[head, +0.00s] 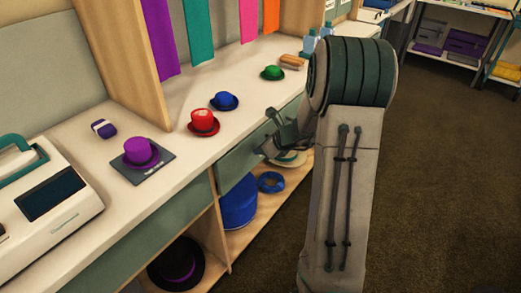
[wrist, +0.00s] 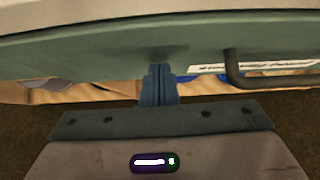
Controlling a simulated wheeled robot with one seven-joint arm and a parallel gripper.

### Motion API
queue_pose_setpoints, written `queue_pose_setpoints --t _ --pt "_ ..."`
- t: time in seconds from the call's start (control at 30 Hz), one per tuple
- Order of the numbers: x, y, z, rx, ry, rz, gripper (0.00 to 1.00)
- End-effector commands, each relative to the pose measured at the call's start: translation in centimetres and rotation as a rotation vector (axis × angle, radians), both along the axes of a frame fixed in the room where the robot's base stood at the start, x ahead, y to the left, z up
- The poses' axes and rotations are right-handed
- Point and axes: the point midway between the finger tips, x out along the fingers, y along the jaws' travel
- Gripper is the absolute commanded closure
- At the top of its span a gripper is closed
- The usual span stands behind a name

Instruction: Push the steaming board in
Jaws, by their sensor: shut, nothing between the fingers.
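A green front panel (head: 240,163) under the counter's edge is probably the front of the steaming board. It also fills the upper part of the wrist view (wrist: 110,62), with a dark bent handle (wrist: 236,72) and a white label strip to the right of my fingers. The label cannot be read. My gripper (wrist: 160,72) is shut and empty, its fingertips at the panel's lower middle. They look close to or touching it; I cannot tell which. In the head view my arm partly hides the panel's right end. How far the panel stands out is unclear.
The counter (head: 75,140) holds a purple hat (head: 141,152) on a grey mat, red, blue and green hats, and a white machine (head: 45,195) at left. Brown floor at right is clear.

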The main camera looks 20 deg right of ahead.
Motion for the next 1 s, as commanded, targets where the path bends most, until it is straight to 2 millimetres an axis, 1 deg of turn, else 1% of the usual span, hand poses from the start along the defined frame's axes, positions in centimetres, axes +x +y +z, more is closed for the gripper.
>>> queue_pose_setpoints --t 0.1,0.2,0.3,0.4,0.53,0.7,0.87,0.97,1.0 --pt "-1.7 -2.0 -0.2 -0.002 0.005 -0.013 1.0" --pt "-3.3 -3.2 2.1 -0.006 0.002 -0.018 1.0" --pt "-4.6 -3.9 3.7 -0.005 0.004 -0.013 1.0" --pt "-5.8 -4.4 5.0 -0.004 0.004 -0.008 1.0" --pt "-6.9 -5.1 6.2 -0.004 0.006 -0.007 1.0" --pt "-7.6 -5.5 6.9 -0.003 0.008 -0.005 1.0" --pt "-7.8 -5.4 7.1 -0.009 0.006 0.004 1.0" --pt "-8.2 -4.0 8.7 -0.055 -0.008 0.087 1.0" --pt "-8.7 -2.9 9.8 -0.092 -0.018 0.151 1.0"
